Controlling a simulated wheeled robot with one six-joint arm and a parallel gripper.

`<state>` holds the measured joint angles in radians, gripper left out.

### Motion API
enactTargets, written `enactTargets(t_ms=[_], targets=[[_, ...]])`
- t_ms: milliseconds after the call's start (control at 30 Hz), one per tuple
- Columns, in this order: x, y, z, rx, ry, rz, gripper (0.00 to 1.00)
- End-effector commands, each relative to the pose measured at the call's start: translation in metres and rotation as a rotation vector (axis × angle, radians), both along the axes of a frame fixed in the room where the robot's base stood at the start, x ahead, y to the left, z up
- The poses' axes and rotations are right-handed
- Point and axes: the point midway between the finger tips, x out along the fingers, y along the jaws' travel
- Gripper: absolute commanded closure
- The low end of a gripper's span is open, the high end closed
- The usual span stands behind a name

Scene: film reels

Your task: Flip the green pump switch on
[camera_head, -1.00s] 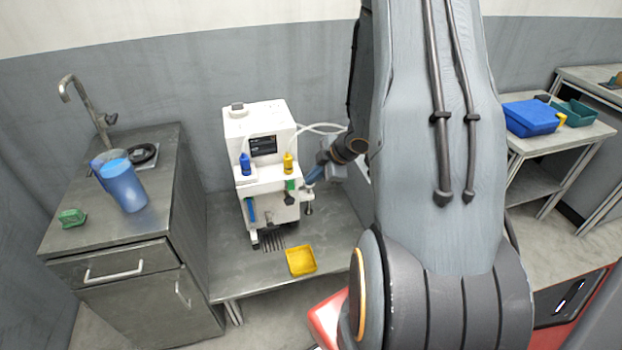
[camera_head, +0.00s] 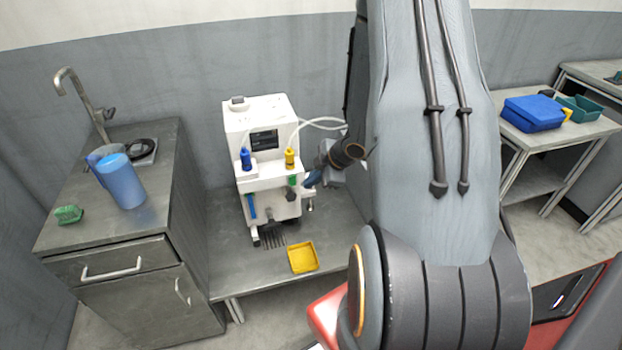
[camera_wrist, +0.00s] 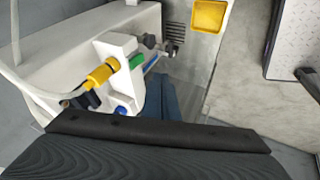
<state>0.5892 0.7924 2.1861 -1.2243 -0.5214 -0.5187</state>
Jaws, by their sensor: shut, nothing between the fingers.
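The white pump machine (camera_head: 262,120) stands on a low metal table, with a small dark screen on its front. A green part (camera_head: 292,181), which looks like the green pump switch, sits on the front right below a yellow bottle-shaped fitting (camera_head: 289,159). In the wrist view the green part (camera_wrist: 136,61) shows beside the yellow fitting (camera_wrist: 102,74). My gripper (camera_head: 312,179) is shut and empty, just right of the machine's front near the green part. Its blue-grey fingers also show in the wrist view (camera_wrist: 168,98). I cannot tell whether they touch the machine.
A blue fitting (camera_head: 246,159) and a blue part (camera_head: 252,206) are on the machine's left front. A black rake-like grate (camera_head: 271,235) and a yellow tray (camera_head: 303,257) lie in front. A metal cabinet with a blue pitcher (camera_head: 122,184) stands left. A pale tube curves toward my arm.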

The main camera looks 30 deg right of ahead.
Motion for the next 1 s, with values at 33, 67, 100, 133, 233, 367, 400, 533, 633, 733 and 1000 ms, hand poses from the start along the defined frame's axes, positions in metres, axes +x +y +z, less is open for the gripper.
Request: enactTargets(t_ms=[33, 67, 100, 133, 233, 367, 400, 533, 633, 733, 1000], targets=[[0.005, 0.003, -0.008, 0.002, 0.002, 0.002, 1.0], [0.007, 0.005, -0.013, 0.003, 0.003, 0.002, 1.0], [0.01, 0.006, -0.018, 0.002, 0.002, 0.002, 1.0], [0.013, 0.007, -0.022, 0.002, 0.002, 0.003, 1.0], [0.022, 0.011, -0.036, 0.001, 0.001, 0.004, 1.0], [0.033, 0.016, -0.053, 0.001, 0.001, 0.004, 1.0], [0.036, 0.017, -0.058, 0.001, 0.001, 0.004, 1.0], [0.056, 0.01, -0.057, -0.001, -0.002, 0.002, 1.0], [0.065, 0.008, -0.059, 0.0, -0.002, 0.004, 1.0], [0.07, 0.006, -0.061, 0.0, 0.0, 0.002, 1.0], [0.073, 0.005, -0.062, 0.0, 0.0, 0.002, 1.0]])
